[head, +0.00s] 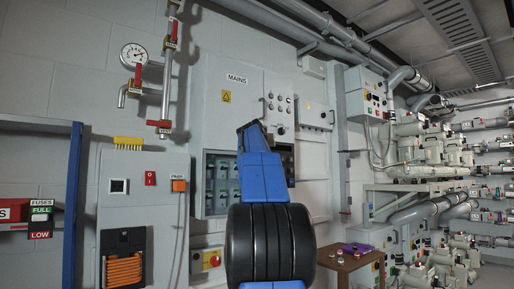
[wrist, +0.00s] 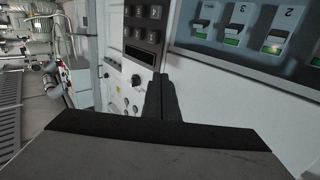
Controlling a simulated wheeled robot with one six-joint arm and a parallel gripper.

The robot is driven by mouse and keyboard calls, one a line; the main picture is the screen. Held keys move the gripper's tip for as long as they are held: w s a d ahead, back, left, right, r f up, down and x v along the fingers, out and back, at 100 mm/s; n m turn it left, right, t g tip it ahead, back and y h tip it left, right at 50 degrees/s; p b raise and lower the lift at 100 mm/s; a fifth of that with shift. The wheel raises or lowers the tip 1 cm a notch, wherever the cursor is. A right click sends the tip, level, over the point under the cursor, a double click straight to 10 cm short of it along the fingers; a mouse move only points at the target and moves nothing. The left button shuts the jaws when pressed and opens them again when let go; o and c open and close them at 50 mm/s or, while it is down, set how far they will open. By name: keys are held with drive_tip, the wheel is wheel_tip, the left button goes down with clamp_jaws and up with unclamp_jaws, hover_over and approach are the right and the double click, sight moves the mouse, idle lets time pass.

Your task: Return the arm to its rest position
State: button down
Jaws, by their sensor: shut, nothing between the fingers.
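My arm rises in the middle of the head view, a blue link above a ribbed black joint, in front of the grey mains cabinet (head: 230,92). In the wrist view my gripper (wrist: 161,78) shows as two dark fingers pressed together, with nothing between them. Its tips point toward a light grey panel (wrist: 138,98) with small knobs and a black keypad (wrist: 144,36). I cannot tell whether they touch it. In the head view the fingers cannot be made out clearly.
The breaker window (head: 219,183) is left of my arm; its numbered switches (wrist: 273,40) fill the wrist view's upper right. A pressure gauge (head: 134,55) and red-handled valves hang at left. A small brown table (head: 350,262) stands right, with pipes and machinery beyond.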

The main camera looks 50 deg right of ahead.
drive_tip(key=s, duration=0.2)
drive_tip(key=s+a, duration=0.1)
drive_tip(key=s, duration=0.1)
drive_tip(key=shift+s+a, duration=0.1)
drive_tip(key=shift+a, duration=0.05)
drive_tip(key=w+a+f+n+y, duration=0.1)
drive_tip(key=a+f+n+y, duration=0.3)
drive_tip(key=a+f, duration=1.3)
drive_tip(key=w+a+f+n+y, duration=0.2)
drive_tip(key=a+f+y, duration=0.4)
drive_tip(key=a+f, duration=1.05)
drive_tip(key=s+a+f+n+g+y, duration=0.1)
drive_tip(key=s+a+f+n+y, duration=0.2)
drive_tip(key=s+a+f, duration=0.8)
drive_tip(key=s+a+f+n+g+y, duration=0.2)
drive_tip(key=s+a+f+n, duration=0.1)
drive_tip(key=s+a+f, duration=0.8)
drive_tip(key=a+f, duration=0.4)
drive_tip(key=f, duration=0.4)
drive_tip(key=shift+s+a+f+g+y, duration=0.15)
drive_tip(key=shift+a+f+g+y, duration=0.15)
drive_tip(key=shift+f+y, duration=0.1)
